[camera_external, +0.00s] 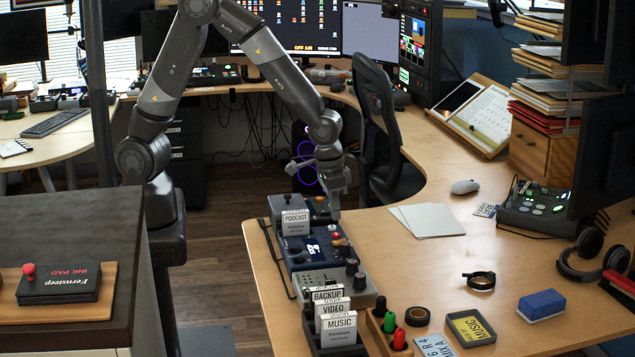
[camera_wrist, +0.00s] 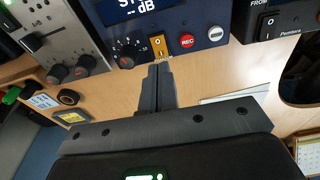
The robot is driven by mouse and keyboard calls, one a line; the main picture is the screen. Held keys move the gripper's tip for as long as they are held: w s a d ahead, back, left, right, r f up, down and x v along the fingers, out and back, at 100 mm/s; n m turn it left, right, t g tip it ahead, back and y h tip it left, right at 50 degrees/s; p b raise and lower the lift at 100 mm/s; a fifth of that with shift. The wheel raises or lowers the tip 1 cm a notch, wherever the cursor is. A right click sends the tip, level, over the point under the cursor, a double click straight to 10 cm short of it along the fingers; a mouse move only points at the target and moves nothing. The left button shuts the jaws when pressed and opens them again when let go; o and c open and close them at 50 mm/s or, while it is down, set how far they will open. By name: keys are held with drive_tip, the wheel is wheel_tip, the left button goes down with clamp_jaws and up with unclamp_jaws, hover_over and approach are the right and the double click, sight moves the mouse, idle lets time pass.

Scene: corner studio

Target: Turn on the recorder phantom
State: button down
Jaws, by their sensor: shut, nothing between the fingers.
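The recorder is a dark blue box (camera_external: 303,250) in the row of devices along the desk's left edge. In the wrist view its blue panel (camera_wrist: 208,12) shows a display reading in dB, a black knob (camera_wrist: 127,52), a red REC button (camera_wrist: 187,40) and a white button (camera_wrist: 215,33). Between knob and REC sits a small orange plate with a toggle switch (camera_wrist: 158,44); any label for it is not readable. My gripper (camera_wrist: 160,68) is shut and empty, its tips just below this plate. In the external view my gripper (camera_external: 335,205) is above the recorder's far end. I cannot tell whether it touches.
A grey mixer (camera_external: 325,283) with knobs adjoins the recorder, and a box with a rocker switch (camera_wrist: 267,25) lies on its other side. The PODCAST card (camera_external: 296,222) stands close by. Card holder (camera_external: 340,335) and markers are nearer. Desk right of the recorder is clear up to white sheets (camera_external: 428,220).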

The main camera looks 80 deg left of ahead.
wheel_tip(320, 180, up, 8)
drive_tip(key=s, duration=0.1)
drive_tip(key=shift+w, duration=0.1)
idle(0.3)
drive_tip(key=shift+w, duration=0.7)
drive_tip(key=f, duration=0.4)
drive_tip(key=w+f, duration=0.1)
drive_tip(key=f, duration=0.9)
drive_tip(key=shift+w, duration=0.35)
